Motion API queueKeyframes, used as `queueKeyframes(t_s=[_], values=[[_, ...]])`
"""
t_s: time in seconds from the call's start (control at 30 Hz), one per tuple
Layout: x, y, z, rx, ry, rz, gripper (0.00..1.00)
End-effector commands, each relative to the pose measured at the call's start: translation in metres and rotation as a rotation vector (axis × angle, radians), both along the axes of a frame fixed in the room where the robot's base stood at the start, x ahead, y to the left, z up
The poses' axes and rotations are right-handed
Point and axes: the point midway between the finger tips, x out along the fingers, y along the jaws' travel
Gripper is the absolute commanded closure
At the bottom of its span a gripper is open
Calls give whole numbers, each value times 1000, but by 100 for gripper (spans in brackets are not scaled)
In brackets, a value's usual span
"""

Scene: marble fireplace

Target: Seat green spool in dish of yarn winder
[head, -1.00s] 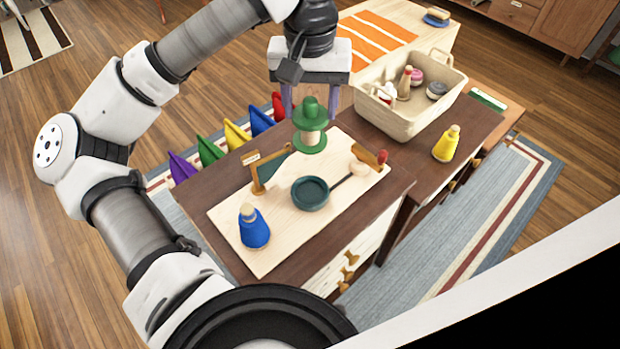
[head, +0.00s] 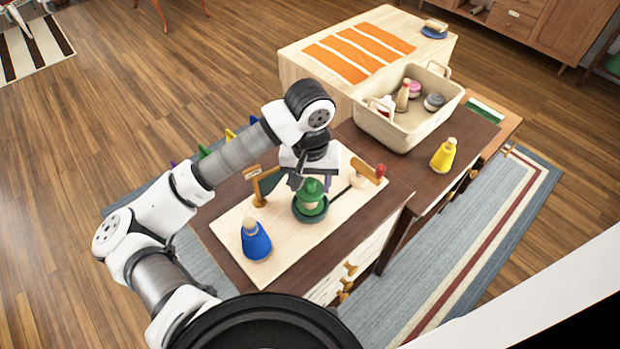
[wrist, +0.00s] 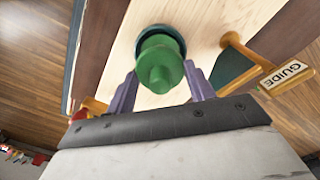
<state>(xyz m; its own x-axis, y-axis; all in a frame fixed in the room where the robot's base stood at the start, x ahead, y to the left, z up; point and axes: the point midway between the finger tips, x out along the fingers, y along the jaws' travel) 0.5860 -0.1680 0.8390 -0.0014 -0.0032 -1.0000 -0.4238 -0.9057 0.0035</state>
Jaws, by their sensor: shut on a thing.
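My gripper (head: 313,182) is shut on the green spool (head: 311,193), low over the wooden board of the yarn winder (head: 290,235).
A blue cone (head: 256,243) stands on the board's front left. A yellow cone (head: 443,156) and a cream bin (head: 420,128) with several items stand at the right and back.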

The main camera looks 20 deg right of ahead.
Motion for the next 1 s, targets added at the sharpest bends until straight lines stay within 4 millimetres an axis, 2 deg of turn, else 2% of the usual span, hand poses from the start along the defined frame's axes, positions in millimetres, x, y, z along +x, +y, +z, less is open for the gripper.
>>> queueKeyframes(t_s=[0.4,0.43,0.57,1.0], values=[[0,0,-4,0,0,0,83],[0,0,-3,0,0,0,44],[0,0,-3,0,0,0,27],[0,0,4,0,0,1,25]])
